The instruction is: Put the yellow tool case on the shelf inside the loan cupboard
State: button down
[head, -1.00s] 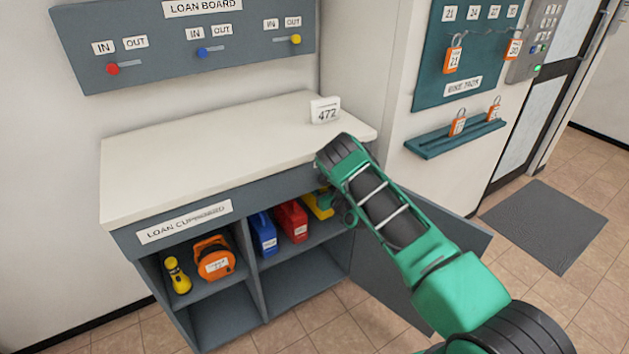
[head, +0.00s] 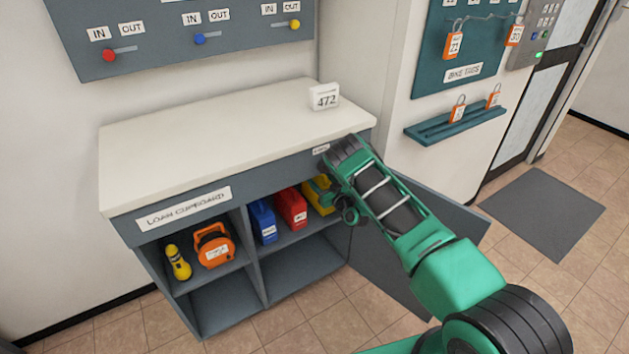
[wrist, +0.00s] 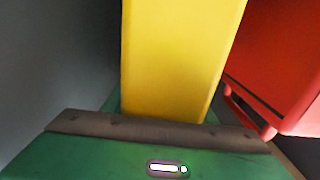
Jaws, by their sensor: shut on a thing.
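The yellow tool case (head: 317,197) is at the right end of the upper shelf (head: 293,237) inside the loan cupboard (head: 184,209), to the right of the red case. My gripper (head: 330,189) reaches in at the right of the opening and is shut on the yellow case. In the wrist view the yellow case (wrist: 180,60) fills the middle, upright between my jaws. My arm hides part of the case, and I cannot tell whether its base touches the shelf.
A red case (head: 292,208) and a blue case (head: 263,222) stand to the left. An orange reel (head: 214,246) and a yellow torch (head: 178,262) are in the left compartment. The open door (head: 390,272) hangs at the right. The lower compartments look empty.

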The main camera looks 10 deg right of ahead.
aim_at(323, 186)
jog(key=shift+f, duration=0.4)
dwell(0.5)
jog(key=c, duration=0.7)
grip_release()
jog(key=shift+f, duration=0.15)
jog(key=shift+v, duration=1.9)
jog(key=v, duration=0.7)
